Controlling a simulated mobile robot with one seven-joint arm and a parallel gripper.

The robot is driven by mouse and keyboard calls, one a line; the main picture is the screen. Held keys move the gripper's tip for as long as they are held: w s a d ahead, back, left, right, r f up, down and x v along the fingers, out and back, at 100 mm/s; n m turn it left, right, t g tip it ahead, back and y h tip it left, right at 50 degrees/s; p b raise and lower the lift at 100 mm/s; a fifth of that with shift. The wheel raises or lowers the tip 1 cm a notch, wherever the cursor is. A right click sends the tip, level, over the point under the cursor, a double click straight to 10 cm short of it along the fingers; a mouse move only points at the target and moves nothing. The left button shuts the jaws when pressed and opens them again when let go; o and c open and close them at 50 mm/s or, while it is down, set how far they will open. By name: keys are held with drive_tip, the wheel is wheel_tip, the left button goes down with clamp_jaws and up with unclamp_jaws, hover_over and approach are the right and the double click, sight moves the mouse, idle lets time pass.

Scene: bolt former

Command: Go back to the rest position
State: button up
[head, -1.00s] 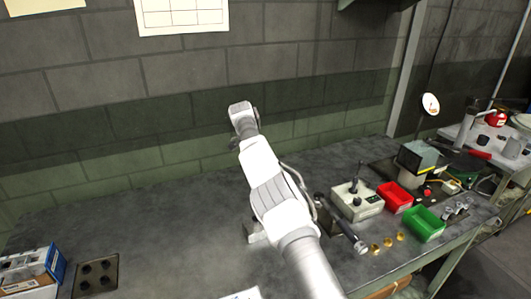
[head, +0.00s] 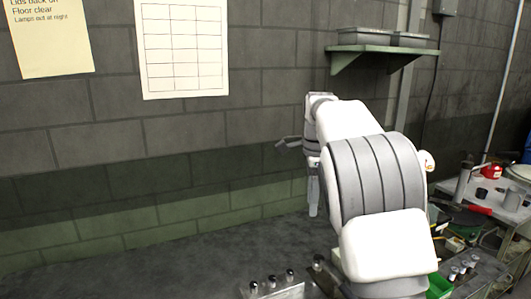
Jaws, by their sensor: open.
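My arm rises from the bottom right of the head view, folded, its large white and grey link close to the camera. Beyond that link, the far end of the arm bends down, and my gripper (head: 313,195) hangs in front of the wall, above the workbench (head: 150,262). It is small and partly hidden by the arm, but it is open, with nothing visible in it. A dark grey part of my arm's end sticks out to the left above it.
A light block with several dark-topped pins (head: 272,284) stands at the bottom edge. A green bin (head: 438,287) is partly hidden behind my arm. A shelf (head: 380,50) juts from the wall above right. The bench's left part is clear.

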drive_tip(key=s+d+r+n+t, duration=0.1)
drive_tip(key=s+r+n+t, duration=0.15)
drive_tip(key=s+n, duration=0.45)
drive_tip(key=s+d+r+n+t, duration=0.1)
drive_tip(key=s+d+r+n, duration=0.15)
drive_tip(key=s, duration=0.75)
drive_tip(key=s+f+n+t, duration=0.1)
drive_tip(key=s+f+n, duration=0.2)
drive_tip(key=s, duration=0.5)
drive_tip(key=s+a+f+n+t, duration=0.1)
drive_tip(key=s+f+n, duration=0.2)
drive_tip(key=s+n, duration=0.3)
drive_tip(key=shift+s, duration=0.85)
drive_tip(key=shift+r, duration=0.1)
